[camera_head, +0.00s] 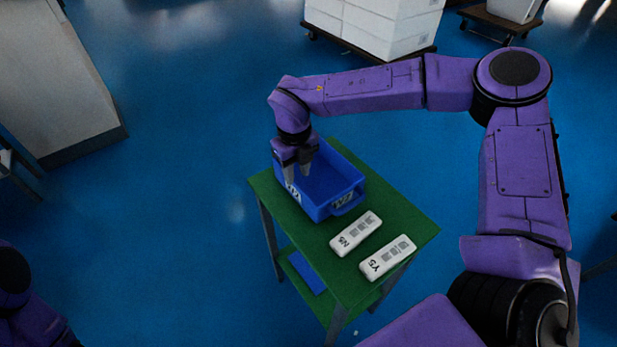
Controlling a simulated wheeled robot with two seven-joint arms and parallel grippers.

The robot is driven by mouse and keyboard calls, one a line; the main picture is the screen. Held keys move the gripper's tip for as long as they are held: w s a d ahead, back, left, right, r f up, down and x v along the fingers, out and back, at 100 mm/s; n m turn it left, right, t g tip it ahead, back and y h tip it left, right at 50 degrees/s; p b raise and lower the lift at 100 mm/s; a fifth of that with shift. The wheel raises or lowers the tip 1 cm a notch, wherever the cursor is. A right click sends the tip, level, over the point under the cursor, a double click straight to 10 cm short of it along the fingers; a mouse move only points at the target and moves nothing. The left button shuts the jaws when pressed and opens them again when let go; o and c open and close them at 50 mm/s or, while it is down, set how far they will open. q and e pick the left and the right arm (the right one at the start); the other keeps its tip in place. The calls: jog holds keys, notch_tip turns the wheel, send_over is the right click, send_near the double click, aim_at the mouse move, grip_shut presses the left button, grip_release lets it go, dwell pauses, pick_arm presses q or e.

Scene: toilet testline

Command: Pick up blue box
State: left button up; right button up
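The blue box (338,184) is an open-topped bin with white labels, standing on a green table (402,222). My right gripper (298,177) points down at the box's left side wall, from above. Its two fingers are apart, one near the labelled outer side and the other toward the inside of the box. I cannot tell whether either finger touches the wall. The gripper hides part of the box's far left corner. Only a piece of my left arm shows at the lower left; its gripper is out of view.
Two white labelled devices (356,233) and (388,257) lie on the table in front of the box. A blue item (306,271) is on the lower shelf. White boxes (385,25) stand on a cart at the back. A pale cabinet (55,85) is at left. Blue floor around the table's left is clear.

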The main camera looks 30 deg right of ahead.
aim_at(294, 197)
jog(key=f, duration=0.2)
jog(key=f+p, duration=0.1)
jog(key=f, duration=0.3)
jog(key=shift+w+a+f+p, duration=0.15)
jog(key=shift+w+a+p, duration=0.2)
jog(key=shift+p, duration=0.05)
jog(key=shift+f, duration=0.45)
grip_shut()
